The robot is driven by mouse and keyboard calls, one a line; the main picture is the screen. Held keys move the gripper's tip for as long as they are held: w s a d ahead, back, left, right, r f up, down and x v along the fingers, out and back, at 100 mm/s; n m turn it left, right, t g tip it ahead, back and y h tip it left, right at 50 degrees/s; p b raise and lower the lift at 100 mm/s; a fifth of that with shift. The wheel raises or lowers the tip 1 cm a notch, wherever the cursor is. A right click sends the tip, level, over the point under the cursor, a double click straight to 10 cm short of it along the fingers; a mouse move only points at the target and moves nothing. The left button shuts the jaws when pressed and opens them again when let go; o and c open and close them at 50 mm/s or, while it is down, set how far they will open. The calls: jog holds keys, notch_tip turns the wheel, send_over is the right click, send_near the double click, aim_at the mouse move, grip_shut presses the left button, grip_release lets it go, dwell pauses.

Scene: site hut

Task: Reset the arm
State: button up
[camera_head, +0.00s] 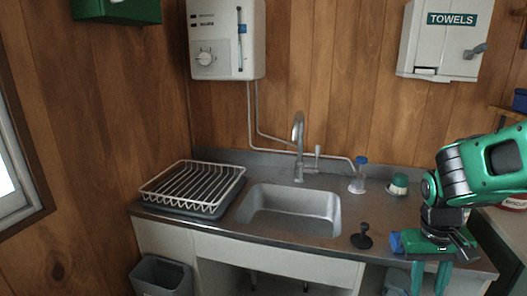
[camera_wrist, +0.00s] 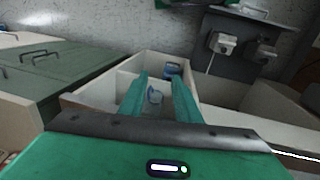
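My gripper (camera_head: 430,290) is at the right end of the sink counter in the head view, at the end of my green arm. Its two green fingers point down, in front of the counter's front edge. In the wrist view the fingers (camera_wrist: 160,88) stand apart with a gap between them. I see nothing held between them.
The counter (camera_head: 300,175) holds a dish rack (camera_head: 195,185), a sink (camera_head: 290,210), a black-handled item (camera_head: 361,237), a blue-capped bottle (camera_head: 358,178) and a green-topped jar (camera_head: 398,184). A blue item (camera_head: 396,243) shows beside my gripper. A grey bin (camera_head: 160,275) stands lower left.

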jog(key=s+d+r+m+y, duration=0.1)
jog(key=s+d+r+m, duration=0.1)
jog(key=s, duration=0.5)
jog(key=s+d+r+m+y, duration=0.1)
jog(key=s+d+r, duration=0.1)
jog(key=s, duration=0.5)
jog(key=shift+r+m, duration=0.4)
jog(key=shift+r, duration=0.1)
jog(key=shift+w+a, duration=0.1)
